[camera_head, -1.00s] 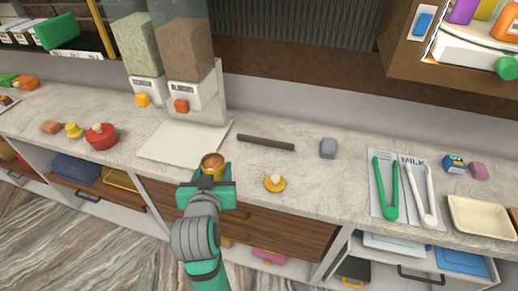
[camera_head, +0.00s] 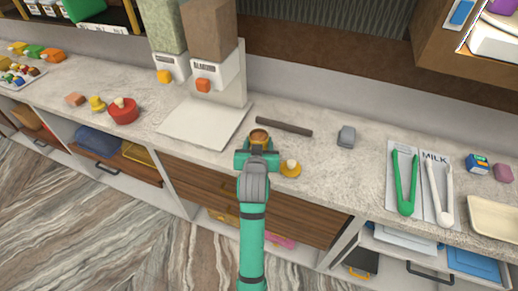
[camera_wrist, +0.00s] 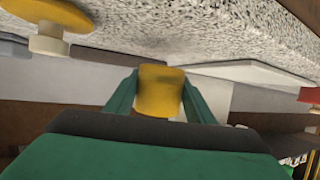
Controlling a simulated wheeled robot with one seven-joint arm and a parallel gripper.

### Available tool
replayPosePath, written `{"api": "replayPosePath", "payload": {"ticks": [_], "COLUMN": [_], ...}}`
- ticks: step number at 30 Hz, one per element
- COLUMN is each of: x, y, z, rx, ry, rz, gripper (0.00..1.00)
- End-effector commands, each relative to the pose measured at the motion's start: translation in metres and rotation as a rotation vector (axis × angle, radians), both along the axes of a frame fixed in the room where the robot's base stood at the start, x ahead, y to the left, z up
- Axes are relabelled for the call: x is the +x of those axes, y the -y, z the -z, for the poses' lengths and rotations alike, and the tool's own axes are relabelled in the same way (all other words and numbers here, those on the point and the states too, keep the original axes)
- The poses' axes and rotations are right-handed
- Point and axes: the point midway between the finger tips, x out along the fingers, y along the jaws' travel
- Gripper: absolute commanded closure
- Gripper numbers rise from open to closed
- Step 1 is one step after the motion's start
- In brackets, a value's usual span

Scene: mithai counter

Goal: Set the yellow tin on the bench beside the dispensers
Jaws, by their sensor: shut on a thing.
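My gripper (camera_head: 258,150) is shut on the yellow tin (camera_head: 259,135), at the front edge of the bench (camera_head: 300,146). In the wrist view the yellow tin (camera_wrist: 159,91) sits between my two green fingers (camera_wrist: 160,97). In the head view its open brown top shows, and my gripper hides its lower part. I cannot tell whether it touches the bench. The two dispensers (camera_head: 212,72) stand behind and to the left, one with green and one with brown contents, above a white base board (camera_head: 205,122).
A yellow lid with a pale knob (camera_head: 290,169) lies just right of my gripper. A dark bar (camera_head: 284,127) and a grey block (camera_head: 346,136) lie behind. Green tongs (camera_head: 404,182) and white tongs lie right. A red pot (camera_head: 123,111) stands left. Bench between board and bar is clear.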

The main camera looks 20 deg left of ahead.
Motion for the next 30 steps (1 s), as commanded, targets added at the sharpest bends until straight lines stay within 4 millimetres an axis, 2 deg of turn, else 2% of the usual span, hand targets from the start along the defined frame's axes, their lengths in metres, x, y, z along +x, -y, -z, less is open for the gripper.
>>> {"api": "replayPosePath", "payload": {"ticks": [3,7,20,21,22,30], "x": [0.001,0.001,0.001,0.001,0.001,0.001], "y": [0.000,0.000,0.001,0.001,0.001,0.000], "z": [0.019,0.030,0.035,0.035,0.035,0.035], "rx": [-0.001,0.000,0.001,0.001,0.001,0.001], "ry": [-0.003,-0.001,0.000,0.000,0.000,0.000], "rz": [0.000,-0.001,0.001,0.001,0.001,0.001], "gripper": [0.78,0.78,0.78,0.42,0.34,0.32]}}
